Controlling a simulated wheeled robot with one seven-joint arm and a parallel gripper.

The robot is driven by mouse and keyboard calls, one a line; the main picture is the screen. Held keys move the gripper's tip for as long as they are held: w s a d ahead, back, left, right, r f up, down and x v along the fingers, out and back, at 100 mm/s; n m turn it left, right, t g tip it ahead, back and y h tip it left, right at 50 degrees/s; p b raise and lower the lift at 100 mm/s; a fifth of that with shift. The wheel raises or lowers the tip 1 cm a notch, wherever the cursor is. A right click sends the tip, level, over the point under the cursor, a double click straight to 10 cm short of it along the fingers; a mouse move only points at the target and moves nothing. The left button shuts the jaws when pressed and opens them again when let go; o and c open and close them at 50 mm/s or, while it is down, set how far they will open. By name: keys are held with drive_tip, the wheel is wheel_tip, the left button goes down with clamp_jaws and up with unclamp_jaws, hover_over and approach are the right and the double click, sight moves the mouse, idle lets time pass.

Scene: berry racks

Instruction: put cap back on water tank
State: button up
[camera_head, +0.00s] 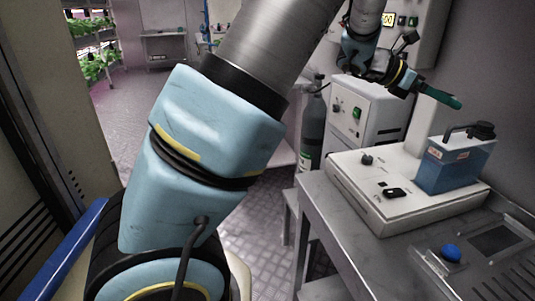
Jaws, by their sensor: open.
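A blue box-shaped tank (455,163) with a label stands upright on a white appliance at right. A black handle and a round black piece (482,129) are on its top; I cannot tell whether that piece is a cap. A round blue knob-like piece (451,252) sits on a small metal plate on the bench in front; whether it is the loose cap is unclear. My gripper (440,97), with dark green fingertips, is open, above and left of the tank, apart from it. Nothing shows between its fingers.
The white appliance (376,208) stands on a grey metal bench (335,225), with a dark knob (367,158) and a black switch-like piece (396,193) on it. A gas cylinder (312,130) and a white cabinet (365,112) stand behind. Plant racks (95,48) are far left.

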drive_tip(key=w+a+f+n+t+y, duration=0.1)
drive_tip(key=w+a+n+t+y, duration=0.1)
drive_tip(key=w+a+n+t, duration=0.55)
drive_tip(key=w+a+f+n+t+y, duration=0.25)
drive_tip(key=w+a+n, duration=0.65)
drive_tip(key=a+n, duration=0.55)
drive_tip(key=s+a+f+n+g+y, duration=0.1)
drive_tip(key=s+a+f+n+y, duration=0.25)
drive_tip(key=a+n, duration=0.55)
drive_tip(key=s+a+f+n+y, duration=0.3)
drive_tip(key=a+n+y, duration=0.1)
drive_tip(key=a+n, duration=0.5)
drive_tip(key=s+a+f+n+g, duration=0.1)
drive_tip(key=s+a+n+g, duration=0.2)
drive_tip(key=s+n, duration=0.3)
drive_tip(key=s+a+f+n+g+y, duration=0.1)
drive_tip(key=s+a+f+n+g, duration=0.1)
drive_tip(key=s+a+n, duration=0.2)
drive_tip(key=shift+s+a+f+n+g+p, duration=0.4)
drive_tip(key=shift+s+n, duration=1.3)
drive_tip(key=shift+s, duration=1.25)
